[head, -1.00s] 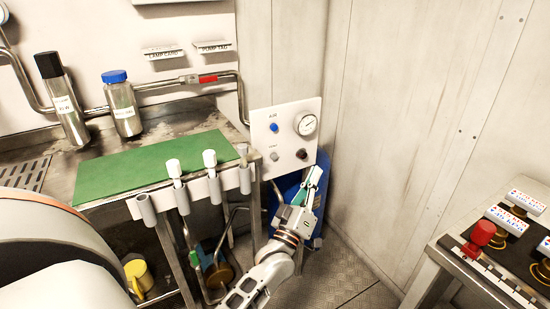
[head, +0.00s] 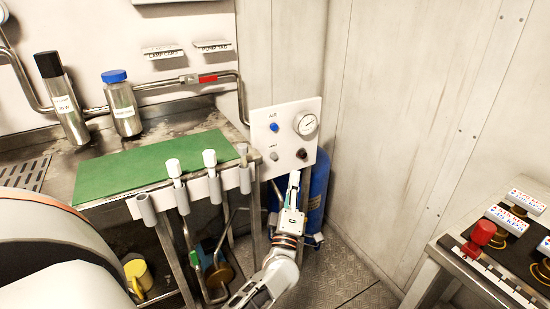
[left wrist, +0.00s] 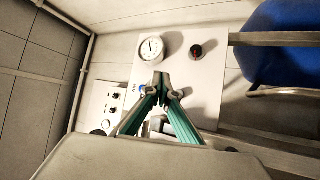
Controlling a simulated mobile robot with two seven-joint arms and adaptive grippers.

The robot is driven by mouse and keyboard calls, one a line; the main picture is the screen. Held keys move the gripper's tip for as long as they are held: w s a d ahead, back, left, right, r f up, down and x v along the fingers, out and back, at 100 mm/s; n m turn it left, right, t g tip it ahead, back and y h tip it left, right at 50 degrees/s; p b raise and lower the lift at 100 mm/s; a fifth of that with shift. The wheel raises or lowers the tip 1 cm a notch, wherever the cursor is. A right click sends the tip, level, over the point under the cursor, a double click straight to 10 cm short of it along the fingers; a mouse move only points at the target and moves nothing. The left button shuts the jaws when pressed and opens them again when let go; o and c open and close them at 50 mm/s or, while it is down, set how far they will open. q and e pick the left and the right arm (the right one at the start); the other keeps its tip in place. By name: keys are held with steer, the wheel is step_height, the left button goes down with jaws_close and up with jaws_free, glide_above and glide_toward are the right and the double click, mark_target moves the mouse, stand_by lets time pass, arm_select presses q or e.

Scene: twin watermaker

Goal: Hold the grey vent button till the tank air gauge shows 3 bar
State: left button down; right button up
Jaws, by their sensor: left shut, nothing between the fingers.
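A white panel (head: 262,125) carries the round air gauge (head: 306,124), a blue button (head: 274,127), the grey vent button (head: 274,156) and a dark knob (head: 302,153). The gauge's needle is too small to read surely. My left gripper (head: 295,174) is shut and empty, just below the panel's lower edge near the dark knob in the head view. In the left wrist view its fingertips (left wrist: 161,80) come together in front of the panel, below the gauge (left wrist: 151,47) and the dark knob (left wrist: 196,51). The grey button does not show clearly there; contact cannot be told.
A blue tank (head: 316,200) stands behind my left arm, under the panel. The bench with a green mat (head: 150,168) and holders is at left. A table with a red knob (head: 482,233) is at right. Floor between is clear.

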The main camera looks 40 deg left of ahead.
mark_target(274, 156)
arm_select(q)
steer(key=shift+w+a+b, duration=0.2)
steer(key=shift+w+a, duration=0.35)
steer(key=shift+a, duration=0.75)
steer(key=shift+w+a+b, duration=0.2)
steer(key=shift+w+a, duration=0.3)
steer(key=shift+a, duration=0.8)
steer(key=shift+w+a+b, duration=0.2)
steer(key=shift+w+a, duration=0.35)
steer(key=shift+a, duration=0.75)
steer(key=shift+a, duration=0.1)
steer(key=shift+w+a, duration=0.15)
steer(key=shift+a, duration=0.1)
steer(key=shift+w+a, duration=0.2)
steer(key=shift+a, duration=0.25)
stand_by(3.3)
